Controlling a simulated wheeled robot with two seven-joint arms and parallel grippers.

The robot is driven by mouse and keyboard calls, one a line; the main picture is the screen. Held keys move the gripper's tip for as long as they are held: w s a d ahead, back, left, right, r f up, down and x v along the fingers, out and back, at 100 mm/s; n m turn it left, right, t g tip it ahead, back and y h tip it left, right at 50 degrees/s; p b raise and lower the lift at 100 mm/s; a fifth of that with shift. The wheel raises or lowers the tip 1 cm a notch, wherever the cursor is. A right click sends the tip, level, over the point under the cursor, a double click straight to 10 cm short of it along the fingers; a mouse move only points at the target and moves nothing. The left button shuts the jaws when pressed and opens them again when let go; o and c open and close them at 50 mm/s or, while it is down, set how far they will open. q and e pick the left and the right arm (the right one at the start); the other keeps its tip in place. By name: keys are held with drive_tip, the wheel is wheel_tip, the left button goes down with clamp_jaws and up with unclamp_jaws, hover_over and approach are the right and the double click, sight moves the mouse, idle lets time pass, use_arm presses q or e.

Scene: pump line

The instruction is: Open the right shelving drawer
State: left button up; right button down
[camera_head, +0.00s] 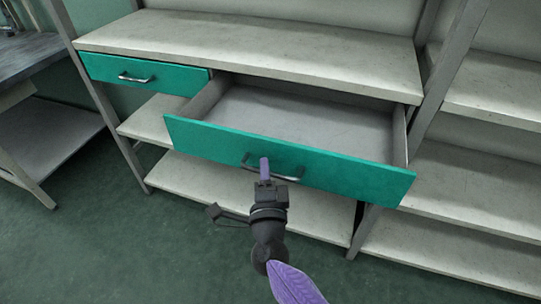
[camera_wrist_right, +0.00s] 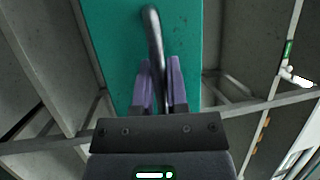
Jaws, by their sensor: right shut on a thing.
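The right shelving drawer (camera_head: 220,136) has a teal front and a grey inside, and it is pulled well out of the shelving. Its inside looks empty. Its metal bar handle (camera_head: 287,178) is at the middle of the front. My right gripper (camera_head: 265,168) is at this handle, with its purple fingers shut on the bar. In the right wrist view, the handle (camera_wrist_right: 153,32) passes between the two fingers (camera_wrist_right: 161,88) against the teal front (camera_wrist_right: 115,45). My left gripper is not in view.
A shut teal drawer (camera_head: 145,75) with its own handle is at the left. The shelf top (camera_head: 250,40) above is bare. A grey workbench (camera_head: 35,55) stands at the far left, and more shelves (camera_head: 470,190) are at the right. The green floor (camera_head: 120,250) in front is clear.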

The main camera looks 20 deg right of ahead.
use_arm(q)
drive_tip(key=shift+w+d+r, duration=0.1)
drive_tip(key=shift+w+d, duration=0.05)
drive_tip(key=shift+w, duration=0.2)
use_arm(e)
drive_tip(key=shift+s+a, duration=0.35)
drive_tip(key=shift+s, duration=0.15)
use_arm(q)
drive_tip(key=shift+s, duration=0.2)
use_arm(e)
drive_tip(key=c, duration=0.6)
unclamp_jaws()
drive_tip(key=shift+c, duration=0.2)
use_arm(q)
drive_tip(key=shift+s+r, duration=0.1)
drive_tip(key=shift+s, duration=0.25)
